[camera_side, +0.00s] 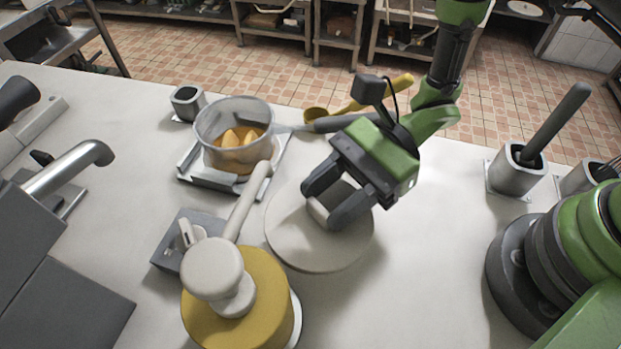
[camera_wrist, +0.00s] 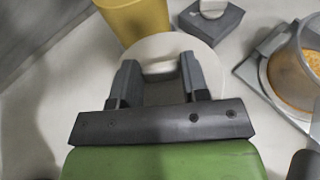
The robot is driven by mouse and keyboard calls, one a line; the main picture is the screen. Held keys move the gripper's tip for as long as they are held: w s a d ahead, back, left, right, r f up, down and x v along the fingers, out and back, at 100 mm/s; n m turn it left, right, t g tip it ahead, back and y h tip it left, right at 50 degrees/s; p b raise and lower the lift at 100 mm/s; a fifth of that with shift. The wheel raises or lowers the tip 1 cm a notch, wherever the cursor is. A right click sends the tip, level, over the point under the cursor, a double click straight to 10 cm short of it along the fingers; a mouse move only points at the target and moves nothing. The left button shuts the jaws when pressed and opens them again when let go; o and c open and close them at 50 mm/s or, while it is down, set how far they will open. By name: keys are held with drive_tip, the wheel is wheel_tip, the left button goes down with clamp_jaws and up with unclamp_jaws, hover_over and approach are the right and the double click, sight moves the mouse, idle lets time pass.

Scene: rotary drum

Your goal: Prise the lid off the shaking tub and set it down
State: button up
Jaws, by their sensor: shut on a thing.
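The clear tub (camera_side: 231,125) stands open on a grey base plate, with orange wedges (camera_side: 238,140) inside; it also shows at the right of the wrist view (camera_wrist: 292,78). The round off-white lid (camera_side: 300,245) is away from the tub, to its lower right in the side view, flat over the pale worktop. My gripper (camera_side: 328,204) is shut on the lid's raised grip, one finger on each side, as the wrist view shows too (camera_wrist: 160,70). I cannot tell whether the lid touches the worktop or hangs just above it.
A yellow drum (camera_side: 255,285) with a pale arm and knob stands close left of the lid. A grey box (camera_side: 180,250) sits behind it. Worktop right of the lid is clear.

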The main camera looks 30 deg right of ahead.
sight(346, 235)
drive_tip(key=shift+s+d+f+n+g+h, duration=0.15)
drive_tip(key=shift+s+d+n+g, duration=0.15)
drive_tip(key=shift+s+n+g, duration=0.35)
drive_tip(key=shift+s+d+r+n+g+h, duration=0.15)
drive_tip(key=shift+s+d+n+g, duration=0.1)
drive_tip(key=shift+s+n+g, duration=0.4)
drive_tip(key=shift+w+f+g, duration=0.15)
drive_tip(key=shift+g, duration=0.15)
drive_tip(key=shift+f, duration=3.25)
drive_tip(key=o, duration=1)
drive_tip(key=shift+d, duration=0.1)
